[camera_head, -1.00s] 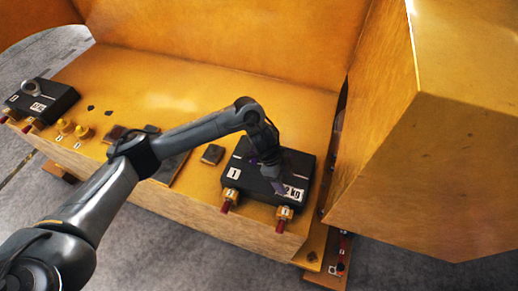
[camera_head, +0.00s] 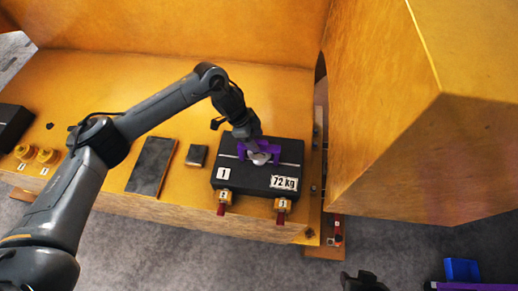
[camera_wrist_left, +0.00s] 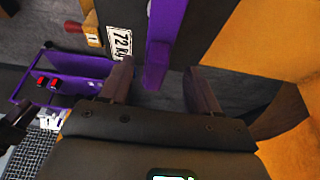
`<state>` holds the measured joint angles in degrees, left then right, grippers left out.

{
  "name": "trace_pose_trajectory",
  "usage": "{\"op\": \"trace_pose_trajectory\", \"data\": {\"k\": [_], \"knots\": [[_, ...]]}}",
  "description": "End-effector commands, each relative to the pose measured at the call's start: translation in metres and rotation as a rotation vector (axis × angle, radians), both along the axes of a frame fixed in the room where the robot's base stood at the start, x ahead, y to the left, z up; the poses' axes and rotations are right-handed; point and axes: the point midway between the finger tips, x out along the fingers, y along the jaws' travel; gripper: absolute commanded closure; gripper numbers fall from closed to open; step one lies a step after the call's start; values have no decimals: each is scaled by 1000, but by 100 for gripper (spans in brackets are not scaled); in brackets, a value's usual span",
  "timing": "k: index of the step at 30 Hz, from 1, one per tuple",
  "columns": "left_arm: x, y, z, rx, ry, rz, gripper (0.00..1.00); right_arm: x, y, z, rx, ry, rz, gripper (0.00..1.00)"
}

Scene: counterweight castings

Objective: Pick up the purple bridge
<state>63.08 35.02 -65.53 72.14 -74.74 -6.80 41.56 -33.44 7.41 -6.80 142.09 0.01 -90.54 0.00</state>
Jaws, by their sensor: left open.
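The purple bridge (camera_head: 243,150) stands on top of the black casting (camera_head: 235,178) marked 1 and 72 kg. In the left wrist view the bridge (camera_wrist_left: 166,30) is a purple bar whose end lies between my fingers. My left gripper (camera_head: 258,152) is over the bridge in the head view, and its arm hides part of it. In the wrist view my left gripper (camera_wrist_left: 160,72) is open, one finger on each side of the bar, with gaps showing. A dark part at the bottom edge of the head view seems to be my right gripper (camera_head: 365,283); its jaws are unclear.
A tall yellow block (camera_head: 390,130) stands close right of the casting, and a yellow wall rises behind. A dark flat plate (camera_head: 152,165), a small dark block (camera_head: 197,155) and yellow knobs (camera_head: 47,155) lie left. A blue box (camera_head: 461,269) is at lower right.

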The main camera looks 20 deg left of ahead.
Motion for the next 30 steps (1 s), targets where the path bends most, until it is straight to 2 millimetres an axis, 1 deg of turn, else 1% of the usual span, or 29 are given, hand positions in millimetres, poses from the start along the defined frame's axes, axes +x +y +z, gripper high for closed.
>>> {"op": "trace_pose_trajectory", "data": {"k": [4,8,9,12,16,22,23,30], "knots": [[-2,-7,-10,1,3,-1,38,0,1,10,2,-1,0,57],[-3,-16,-25,1,4,0,38,0,2,19,5,-1,-3,57],[-2,-17,-31,0,3,0,38,1,2,18,7,-2,-3,57],[-1,-21,-40,0,3,0,38,1,2,20,9,-4,-5,57],[0,-22,-46,1,2,-1,38,1,3,21,11,-4,-6,57],[0,-22,-46,1,2,-1,38,2,4,20,14,-4,-7,57],[0,-22,-46,1,1,0,41,2,4,20,14,-4,-7,57],[0,-22,-46,0,1,0,78,2,3,20,12,-3,-7,57]]}}
